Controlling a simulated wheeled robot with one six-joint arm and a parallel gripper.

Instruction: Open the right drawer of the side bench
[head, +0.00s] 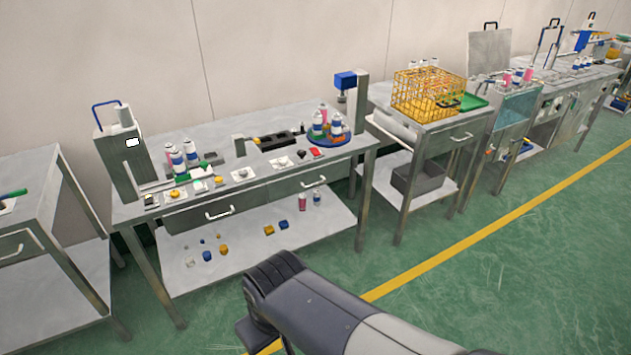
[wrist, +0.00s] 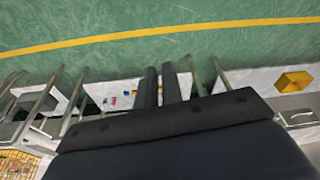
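The middle bench (head: 285,117) has two closed drawers in its front in the head view. Its right drawer (head: 290,190) has a pale bar handle (head: 314,182); its left drawer (head: 190,222) has a similar handle (head: 220,213). The bench at the left edge (head: 40,178) and the one with the wire basket (head: 450,120) each show a closed drawer front; I cannot tell which bench is called the side bench. My gripper (wrist: 159,72) shows in the wrist view as two dark fingers close together, pointing over the floor and a lower shelf, apart from any handle. It appears empty.
A yellow wire basket (head: 428,92) and green tray (head: 468,101) stand on the right-hand bench. Cans and small parts cover the middle bench, with more on its lower shelf (head: 250,240). A yellow bin (wrist: 293,82) shows in the wrist view. Green floor (head: 520,280) in front is clear.

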